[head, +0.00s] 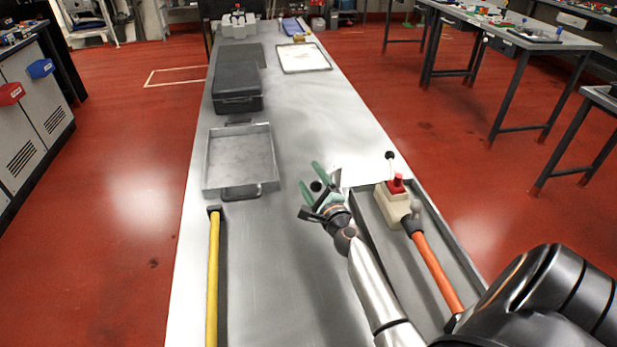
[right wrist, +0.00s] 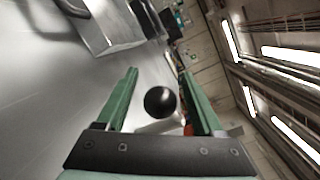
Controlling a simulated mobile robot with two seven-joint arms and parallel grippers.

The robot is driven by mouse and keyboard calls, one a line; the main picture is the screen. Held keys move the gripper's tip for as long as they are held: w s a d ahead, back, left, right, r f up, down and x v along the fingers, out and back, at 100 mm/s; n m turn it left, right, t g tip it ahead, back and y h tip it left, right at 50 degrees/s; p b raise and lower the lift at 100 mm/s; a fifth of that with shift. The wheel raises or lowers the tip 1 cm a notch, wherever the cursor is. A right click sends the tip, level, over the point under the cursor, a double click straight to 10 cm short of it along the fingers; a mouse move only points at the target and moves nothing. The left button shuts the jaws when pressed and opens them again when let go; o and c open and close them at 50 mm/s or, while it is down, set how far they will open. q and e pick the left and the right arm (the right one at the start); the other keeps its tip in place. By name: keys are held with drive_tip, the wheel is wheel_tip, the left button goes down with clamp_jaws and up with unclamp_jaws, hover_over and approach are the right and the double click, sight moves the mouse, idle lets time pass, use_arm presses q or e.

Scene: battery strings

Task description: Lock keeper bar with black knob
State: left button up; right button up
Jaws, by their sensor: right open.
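A round black knob (head: 316,186) shows at my right gripper (head: 309,174), above the grey bench. In the right wrist view the black knob (right wrist: 160,102) sits between the two green fingers of my right gripper (right wrist: 161,73), with visible space on both sides. The fingers are open and do not appear to touch it. A pale bar (right wrist: 158,127) runs just behind the knob; most of it is hidden, and I cannot tell its lock state. A second black knob (head: 390,155) stands on a thin pale stem farther right. My left gripper is not in view.
A beige block with a red top (head: 395,203) and an orange-handled tool (head: 436,270) lie in the right tray (head: 470,268). A yellow bar (head: 213,280) lies at left. A shallow metal tray (head: 240,160) and a black case (head: 237,87) stand beyond. Mid-bench is clear.

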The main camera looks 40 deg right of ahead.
clamp_jaws()
idle(0.4)
idle(0.9)
